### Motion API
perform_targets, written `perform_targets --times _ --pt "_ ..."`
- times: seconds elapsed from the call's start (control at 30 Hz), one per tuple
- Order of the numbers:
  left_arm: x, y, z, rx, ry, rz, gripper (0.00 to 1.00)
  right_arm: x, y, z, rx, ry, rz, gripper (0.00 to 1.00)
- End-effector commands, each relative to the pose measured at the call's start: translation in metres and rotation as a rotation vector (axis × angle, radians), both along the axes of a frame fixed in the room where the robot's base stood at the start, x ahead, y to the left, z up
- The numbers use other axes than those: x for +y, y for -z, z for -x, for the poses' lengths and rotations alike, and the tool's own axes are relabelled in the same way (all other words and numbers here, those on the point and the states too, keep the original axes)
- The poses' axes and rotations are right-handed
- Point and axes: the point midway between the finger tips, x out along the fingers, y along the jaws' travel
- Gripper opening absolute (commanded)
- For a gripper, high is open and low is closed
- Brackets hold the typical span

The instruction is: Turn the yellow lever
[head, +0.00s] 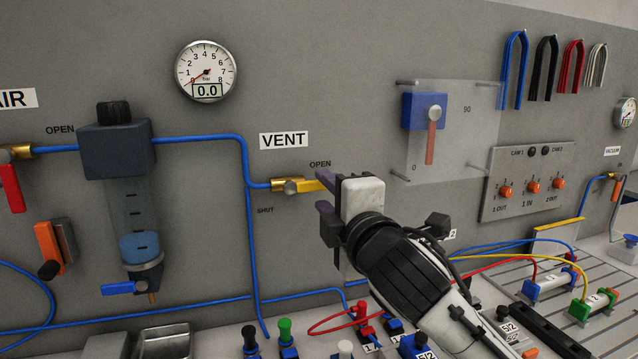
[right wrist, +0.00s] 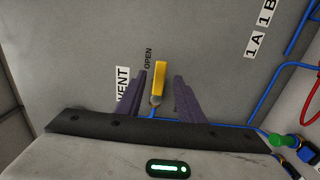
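The yellow lever (head: 311,185) sits at the end of the blue pipe on the grey wall, under the VENT sign. It lies level, pointing right beside the OPEN label; the SHUT label is lower left. My right gripper (head: 324,194) is at the lever's free end, its dark fingers hiding part of the tip. In the right wrist view the lever (right wrist: 160,78) stands in the gap between the open fingers (right wrist: 160,80), with visible room on both sides. My left gripper is not in view.
A filter unit (head: 115,150) and a gauge (head: 206,71) are left on the wall. A clear panel with an orange lever (head: 432,135) is at right. Valves and tubes (head: 365,312) lie below my right arm. The wall around the lever is mostly bare.

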Motion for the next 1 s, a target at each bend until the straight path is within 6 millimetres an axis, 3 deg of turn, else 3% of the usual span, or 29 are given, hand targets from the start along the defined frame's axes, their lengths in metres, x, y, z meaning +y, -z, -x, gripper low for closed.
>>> perform_targets --times 0.1,0.3,0.63,0.67,0.87,1.0 --pt "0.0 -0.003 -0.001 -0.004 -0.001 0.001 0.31 0.006 -0.001 -0.018 0.001 0.0 0.0 0.34" --pt "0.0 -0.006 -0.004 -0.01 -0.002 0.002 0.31 0.012 0.0 -0.035 0.0 0.0 0.0 0.34" --pt "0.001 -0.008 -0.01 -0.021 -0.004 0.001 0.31 0.013 0.0 -0.039 -0.001 -0.001 0.0 0.34" --pt "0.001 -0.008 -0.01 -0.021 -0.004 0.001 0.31 0.013 0.0 -0.038 -0.001 -0.001 0.0 0.33" --pt "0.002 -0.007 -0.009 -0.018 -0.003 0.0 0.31 0.013 0.0 -0.038 -0.001 0.0 0.0 0.0" --pt "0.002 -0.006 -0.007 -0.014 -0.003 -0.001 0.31 0.013 0.0 -0.038 -0.001 0.0 0.0 0.0"
